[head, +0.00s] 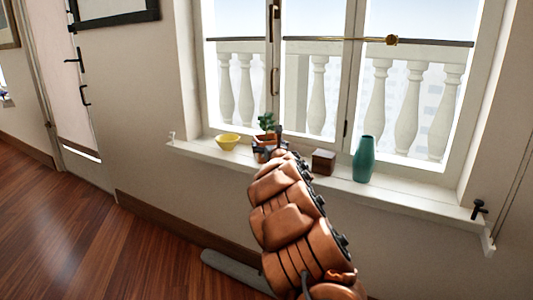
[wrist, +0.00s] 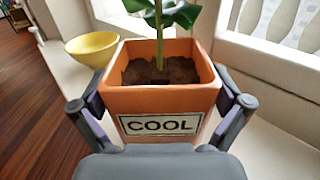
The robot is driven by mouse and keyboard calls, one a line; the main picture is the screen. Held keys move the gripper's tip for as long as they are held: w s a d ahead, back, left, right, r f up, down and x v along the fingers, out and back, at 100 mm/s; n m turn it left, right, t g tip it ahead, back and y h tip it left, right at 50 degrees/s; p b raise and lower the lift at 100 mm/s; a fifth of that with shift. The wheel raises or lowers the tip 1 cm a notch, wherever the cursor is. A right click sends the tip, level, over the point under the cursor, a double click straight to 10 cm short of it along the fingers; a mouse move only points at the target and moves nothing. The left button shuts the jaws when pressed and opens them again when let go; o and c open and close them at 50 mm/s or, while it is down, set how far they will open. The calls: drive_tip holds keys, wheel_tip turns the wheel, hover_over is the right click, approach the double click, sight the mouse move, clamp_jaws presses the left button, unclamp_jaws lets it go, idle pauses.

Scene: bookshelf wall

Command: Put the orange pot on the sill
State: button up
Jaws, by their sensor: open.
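The orange pot (wrist: 160,100) is square, with dark soil, a green plant and a label reading "COOL". In the head view the pot (head: 266,138) is at the white sill (head: 400,199), between the yellow bowl and the brown box, partly covered by my arm. Its base is hidden, so I cannot tell whether it rests on the sill. My gripper (wrist: 160,90) is open, with one finger on each side of the pot. Whether the fingers touch its sides is unclear. In the head view my gripper (head: 267,151) is small and partly hidden.
A yellow bowl (head: 227,142) stands left of the pot on the sill. A small brown box (head: 323,162) and a teal vase (head: 364,159) stand to the right. Window panes rise close behind. The sill's right end, past the vase, is mostly clear.

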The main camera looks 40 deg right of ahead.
drive_tip(key=c, duration=1.4)
drive_tip(key=shift+r+p, duration=1.1)
drive_tip(key=shift+r, duration=0.8)
drive_tip(key=shift+s+a+f, duration=0.15)
drive_tip(key=shift+s+a, duration=0.15)
drive_tip(key=shift+a, duration=0.05)
drive_tip(key=shift+s+a+r, duration=0.2)
drive_tip(key=shift+s+a, duration=0.15)
drive_tip(key=shift+s, duration=0.25)
drive_tip(key=p+v, duration=0.1)
drive_tip(key=v, duration=0.3)
drive_tip(key=a+p+v, duration=0.1)
drive_tip(key=v, duration=0.4)
drive_tip(key=w+r+p+v, duration=0.1)
drive_tip(key=v, duration=0.3)
drive_tip(key=shift+s+a, duration=0.25)
drive_tip(key=shift+a, duration=0.25)
